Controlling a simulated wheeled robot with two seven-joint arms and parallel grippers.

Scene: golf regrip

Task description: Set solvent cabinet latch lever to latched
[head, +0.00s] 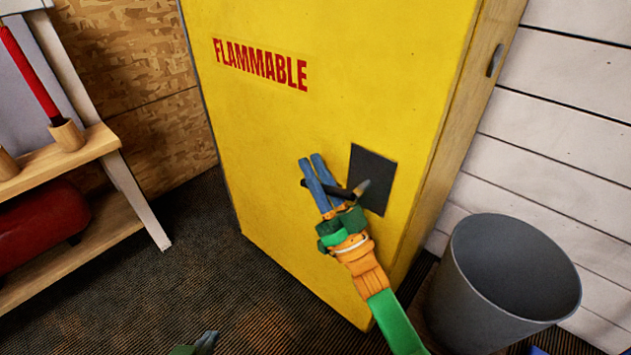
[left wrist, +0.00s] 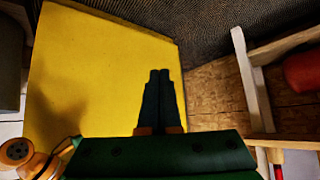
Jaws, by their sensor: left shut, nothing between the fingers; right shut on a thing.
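The yellow solvent cabinet (head: 300,130) stands in the middle of the head view, with a dark square plate (head: 381,166) low on its front. My left gripper (left wrist: 160,73) is shut and empty in the left wrist view, in front of the cabinet (left wrist: 90,80).
A grey bin (head: 502,275) stands right of the cabinet, near my right arm. A wooden rack (head: 60,155) with a red tank (head: 40,225) stands at the left. Dark carpet between rack and cabinet is clear.

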